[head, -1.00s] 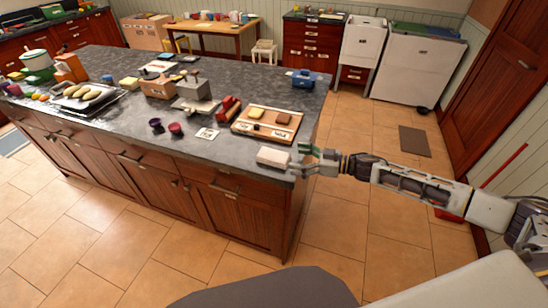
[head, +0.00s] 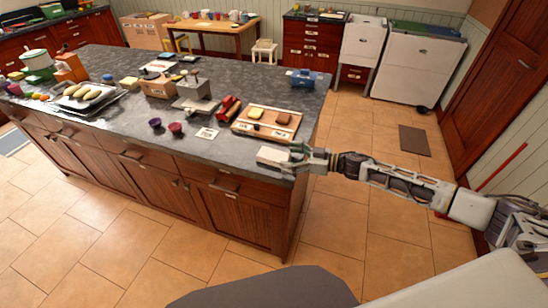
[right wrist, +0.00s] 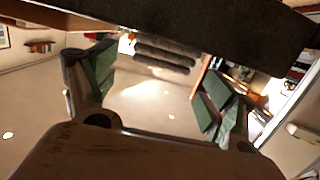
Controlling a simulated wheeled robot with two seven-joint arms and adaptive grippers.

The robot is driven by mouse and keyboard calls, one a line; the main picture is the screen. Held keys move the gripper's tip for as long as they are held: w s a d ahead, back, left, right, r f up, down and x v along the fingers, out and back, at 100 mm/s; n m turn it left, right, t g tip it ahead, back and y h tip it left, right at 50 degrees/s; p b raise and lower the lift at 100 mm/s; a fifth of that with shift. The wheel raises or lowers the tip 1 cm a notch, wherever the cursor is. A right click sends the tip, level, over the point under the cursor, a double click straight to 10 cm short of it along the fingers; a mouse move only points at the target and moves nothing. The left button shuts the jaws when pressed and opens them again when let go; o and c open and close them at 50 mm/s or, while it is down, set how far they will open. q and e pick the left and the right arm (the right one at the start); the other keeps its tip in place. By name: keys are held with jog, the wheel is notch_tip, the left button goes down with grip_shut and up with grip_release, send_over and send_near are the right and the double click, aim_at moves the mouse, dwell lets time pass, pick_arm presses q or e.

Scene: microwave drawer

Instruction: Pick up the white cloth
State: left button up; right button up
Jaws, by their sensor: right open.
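The white cloth (head: 270,156) lies folded at the front right corner of the dark island counter (head: 225,166). My right gripper (head: 291,157) is at the cloth's right end, its fingers open and overlapping that end in the head view. In the right wrist view, the open fingers with green pads (right wrist: 155,95) stand wide apart. A layered, shaded bundle (right wrist: 165,54), which looks like the cloth's folded end, shows between and beyond them. I cannot tell whether the fingers touch the cloth. My left gripper is not in view.
A wooden board (head: 267,123) with two sponge-like blocks lies just behind the cloth, and a flat square card (head: 207,134) lies to its left. The counter edge (right wrist: 210,28) crosses the top of the right wrist view.

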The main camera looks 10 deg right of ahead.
aim_at(278, 156)
jog(key=shift+x, duration=2.1)
jog(key=shift+w+d+f, duration=0.1)
jog(key=shift+f, duration=0.05)
jog(key=c, duration=1)
